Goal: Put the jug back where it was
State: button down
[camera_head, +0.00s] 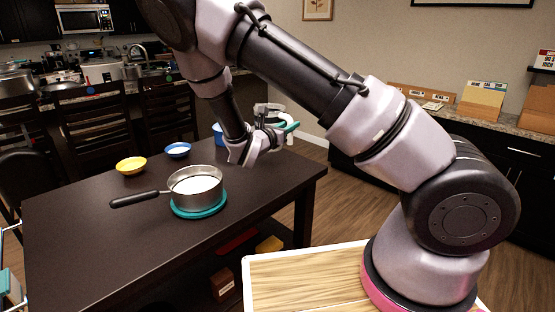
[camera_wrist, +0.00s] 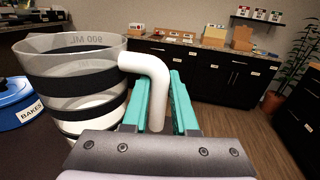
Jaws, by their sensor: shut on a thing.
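The jug (camera_wrist: 70,85) is large, translucent and banded in black, with a "900 ML" mark near its rim. It fills the left of the wrist view and looks upright. Its white bent handle (camera_wrist: 152,75) lies between the teal fingers of my gripper (camera_wrist: 159,105), which is shut on it. In the head view my gripper (camera_head: 288,128) is above the far right part of the dark table (camera_head: 110,225).
A blue container labelled "BAKES" (camera_wrist: 22,105) stands close left of the jug. A saucepan (camera_head: 195,186) sits on a teal trivet (camera_head: 200,211), its handle pointing left. A yellow bowl (camera_head: 131,166) and a blue bowl (camera_head: 178,150) are behind it. The table's near left is clear.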

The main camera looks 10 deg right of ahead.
jog(key=shift+f, duration=3.95)
jog(key=c, duration=0.7)
grip_release()
jog(key=shift+f, duration=0.15)
